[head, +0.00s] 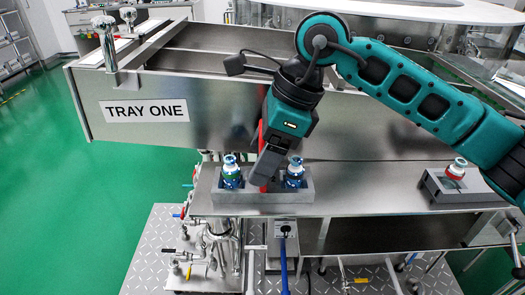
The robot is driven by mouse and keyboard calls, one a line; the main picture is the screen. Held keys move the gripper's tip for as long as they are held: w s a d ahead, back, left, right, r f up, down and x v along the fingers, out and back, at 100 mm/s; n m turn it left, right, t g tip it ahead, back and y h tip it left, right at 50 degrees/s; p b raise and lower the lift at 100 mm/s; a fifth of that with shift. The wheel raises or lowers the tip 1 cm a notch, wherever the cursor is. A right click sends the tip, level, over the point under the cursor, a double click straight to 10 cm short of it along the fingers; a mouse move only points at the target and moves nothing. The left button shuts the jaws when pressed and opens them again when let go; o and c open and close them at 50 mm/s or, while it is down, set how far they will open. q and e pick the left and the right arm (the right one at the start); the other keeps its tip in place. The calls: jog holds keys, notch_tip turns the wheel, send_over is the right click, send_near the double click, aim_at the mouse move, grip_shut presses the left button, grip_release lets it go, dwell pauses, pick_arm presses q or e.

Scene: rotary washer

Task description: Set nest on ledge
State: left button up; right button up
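A grey nest (239,197) with two blue bottles, a left one (231,174) and a right one (295,173), is at the front left edge of the steel ledge (365,197). It looks level, but I cannot tell whether it rests fully on the ledge. My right gripper (266,176) reaches down from above to the nest's middle, between the bottles. A dark finger and a red part show there; the finger hides much of the red part, and whether the fingers are closed on the nest is unclear. My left gripper is not in view.
A second grey holder (436,190) with a red and white bottle (456,169) stands at the ledge's right. Bare ledge lies between the holders. The steel wall labelled TRAY ONE (144,111) rises behind. Pipes and valves (222,240) are below the front edge.

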jog(key=o, duration=0.4)
jog(key=shift+c, duration=0.2)
jog(key=shift+r, duration=0.2)
jog(key=shift+d+r, duration=0.15)
jog(key=shift+r, duration=0.2)
jog(key=v, duration=1.1)
